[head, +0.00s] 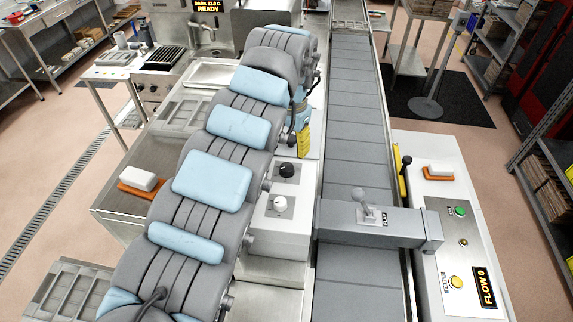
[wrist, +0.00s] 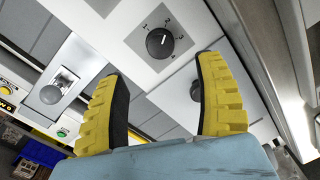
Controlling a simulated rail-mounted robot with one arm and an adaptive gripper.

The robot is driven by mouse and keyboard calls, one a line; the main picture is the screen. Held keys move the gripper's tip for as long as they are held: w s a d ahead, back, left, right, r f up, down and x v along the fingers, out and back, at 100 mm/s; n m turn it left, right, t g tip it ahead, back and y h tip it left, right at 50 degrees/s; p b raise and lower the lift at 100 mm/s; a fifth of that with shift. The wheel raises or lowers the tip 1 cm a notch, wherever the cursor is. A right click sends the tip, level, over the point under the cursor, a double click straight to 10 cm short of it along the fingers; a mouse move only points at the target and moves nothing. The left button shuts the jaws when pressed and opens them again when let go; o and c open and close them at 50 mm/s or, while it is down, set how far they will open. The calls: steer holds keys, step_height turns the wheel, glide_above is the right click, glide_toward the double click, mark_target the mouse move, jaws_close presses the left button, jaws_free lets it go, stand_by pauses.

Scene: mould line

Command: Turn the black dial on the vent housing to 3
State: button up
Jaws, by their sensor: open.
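The black dial (head: 287,170) sits on top of the pale vent housing (head: 307,170), left of the conveyor. In the wrist view the black dial (wrist: 160,43) is on a grey plate with small numerals, just beyond the gap between my fingertips. Its light pointer mark is visible, but I cannot tell surely which numeral it meets. My gripper (wrist: 160,68) is open and empty, its yellow fingers apart and not on the dial. In the head view my gripper (head: 304,140) shows in part just beyond the dial; my arm hides the rest.
Another dark knob (wrist: 195,90) is partly hidden by my right finger in the wrist view. A grey flap lever (head: 366,213) stands on a bracket over the conveyor (head: 350,130). A control panel (head: 465,260) is right of it.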

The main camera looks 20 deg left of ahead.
mark_target(286, 168)
steer(key=f, duration=0.3)
steer(key=f+p, duration=0.1)
steer(key=f, duration=0.2)
steer(key=f+p, duration=0.1)
steer(key=f, duration=0.2)
steer(key=shift+a+f, duration=0.25)
steer(key=shift+f, duration=0.05)
steer(key=c, duration=1.2)
